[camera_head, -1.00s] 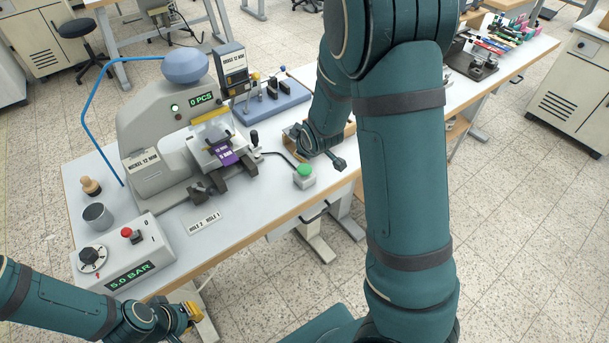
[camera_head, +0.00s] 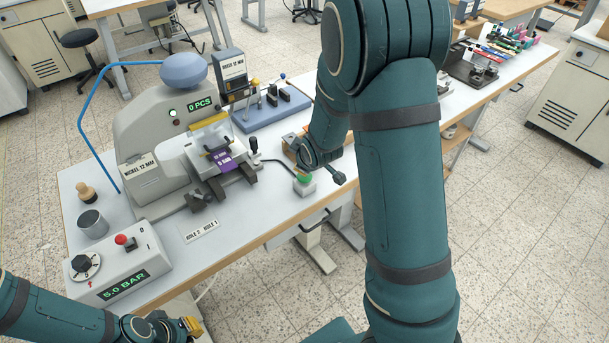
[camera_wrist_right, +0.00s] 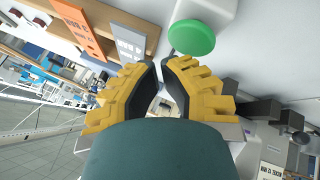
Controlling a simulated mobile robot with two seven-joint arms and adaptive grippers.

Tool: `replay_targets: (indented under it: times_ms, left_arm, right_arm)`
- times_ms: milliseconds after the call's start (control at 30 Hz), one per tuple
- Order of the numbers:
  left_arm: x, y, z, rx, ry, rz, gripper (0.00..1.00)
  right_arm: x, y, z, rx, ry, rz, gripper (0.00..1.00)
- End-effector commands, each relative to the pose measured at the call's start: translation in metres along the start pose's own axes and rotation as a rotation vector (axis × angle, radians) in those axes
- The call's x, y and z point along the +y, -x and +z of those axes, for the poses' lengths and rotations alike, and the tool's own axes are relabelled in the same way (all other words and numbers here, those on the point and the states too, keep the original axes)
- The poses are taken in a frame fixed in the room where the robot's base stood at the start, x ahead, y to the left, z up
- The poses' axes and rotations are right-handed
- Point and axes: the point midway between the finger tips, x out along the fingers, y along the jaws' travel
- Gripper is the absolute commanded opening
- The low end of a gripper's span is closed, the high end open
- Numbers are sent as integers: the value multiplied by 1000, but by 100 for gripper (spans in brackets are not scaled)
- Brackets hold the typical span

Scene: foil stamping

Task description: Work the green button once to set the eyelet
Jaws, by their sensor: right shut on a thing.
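The green button (camera_head: 303,178) sits on a small pale box at the table's front edge, right of the eyelet press (camera_head: 145,125). The press display reads 0 PCS, and a purple piece (camera_head: 226,162) lies under its head. In the right wrist view the button is a green disc (camera_wrist_right: 192,37) just beyond my fingertips. My right gripper (camera_wrist_right: 160,66) has its yellow fingers drawn together; what lies between them cannot be made out. My left gripper (camera_head: 190,327) is low at the left, away from the press.
A control box (camera_head: 122,275) reading 5.0 BAR with a red knob, a grey cup (camera_head: 93,223) and a wooden-handled tool (camera_head: 86,191) are at the left. A blue fixture (camera_head: 272,108) stands behind the button. Orange and grey labelled pieces (camera_wrist_right: 80,28) lie beside it.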

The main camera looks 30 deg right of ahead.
Motion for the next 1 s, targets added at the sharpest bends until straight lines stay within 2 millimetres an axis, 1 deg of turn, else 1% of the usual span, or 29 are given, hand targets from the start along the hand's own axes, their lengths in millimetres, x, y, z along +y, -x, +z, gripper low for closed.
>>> replay_targets:
  times_ms: [667, 1000]
  left_arm:
    - [0, 0, 0, 0, 0, 0, 0]
    - [-3, -7, 1, 0, 0, 0, 0]
  right_arm:
    - [0, 0, 0, 0, 0, 0, 0]
    - [-4, -8, 4, -1, 0, 0, 0]
